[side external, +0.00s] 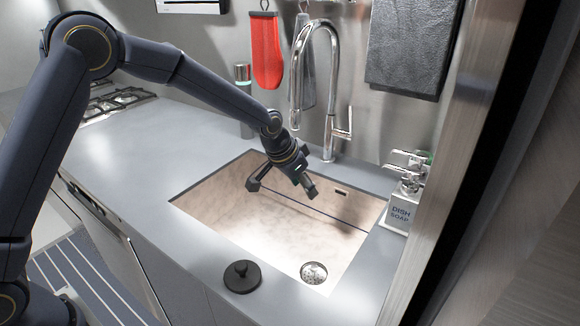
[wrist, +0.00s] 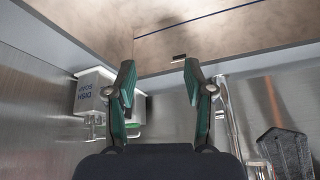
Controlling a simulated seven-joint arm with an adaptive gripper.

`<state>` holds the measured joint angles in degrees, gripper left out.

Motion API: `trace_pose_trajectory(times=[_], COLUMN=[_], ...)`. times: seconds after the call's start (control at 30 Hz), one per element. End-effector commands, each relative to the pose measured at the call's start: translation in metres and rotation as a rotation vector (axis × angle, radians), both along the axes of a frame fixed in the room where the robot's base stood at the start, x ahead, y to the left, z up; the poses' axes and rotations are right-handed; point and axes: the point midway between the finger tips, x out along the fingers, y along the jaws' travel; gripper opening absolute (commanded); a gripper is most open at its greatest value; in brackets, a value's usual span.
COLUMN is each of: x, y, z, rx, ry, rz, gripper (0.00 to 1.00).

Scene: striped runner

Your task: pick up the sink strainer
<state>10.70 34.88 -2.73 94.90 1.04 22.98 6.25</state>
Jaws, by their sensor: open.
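A round, perforated metal sink strainer (side external: 314,272) sits at the near right of the sink floor in the side view. A black round lid-like piece with a knob (side external: 242,277) lies on the counter in front of the sink. My gripper (side external: 284,189) is over the sink, toward its back and well apart from the strainer. In the wrist view its two green-padded fingers (wrist: 158,82) are spread with nothing between them. The strainer does not show in the wrist view.
The stone-coloured sink (side external: 235,218) has a thin blue line across it. A chrome faucet (side external: 331,130) stands behind it. A dish soap dispenser (side external: 400,213) stands at the right rim and also shows in the wrist view (wrist: 92,90).

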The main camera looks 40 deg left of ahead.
Motion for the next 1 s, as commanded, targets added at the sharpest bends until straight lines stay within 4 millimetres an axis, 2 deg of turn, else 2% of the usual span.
trace_pose_trajectory(times=[0.03, 0.1, 0.2, 0.37, 0.7, 0.8, 1.0], x=[-0.002, -0.008, -0.022, -0.03, -0.012, -0.007, -0.003], y=[-0.009, -0.016, -0.022, -0.027, -0.034, -0.036, -0.038], z=[-0.036, -0.072, -0.109, -0.138, -0.211, -0.227, -0.241], rx=[0.008, 0.017, 0.03, 0.039, 0.039, 0.039, 0.039], ry=[0.05, 0.106, 0.169, 0.208, 0.207, 0.206, 0.205], rz=[-0.015, -0.029, -0.045, -0.054, -0.055, -0.055, -0.054], gripper=[0.53, 0.53, 0.53, 0.53, 0.53, 0.53, 0.53])
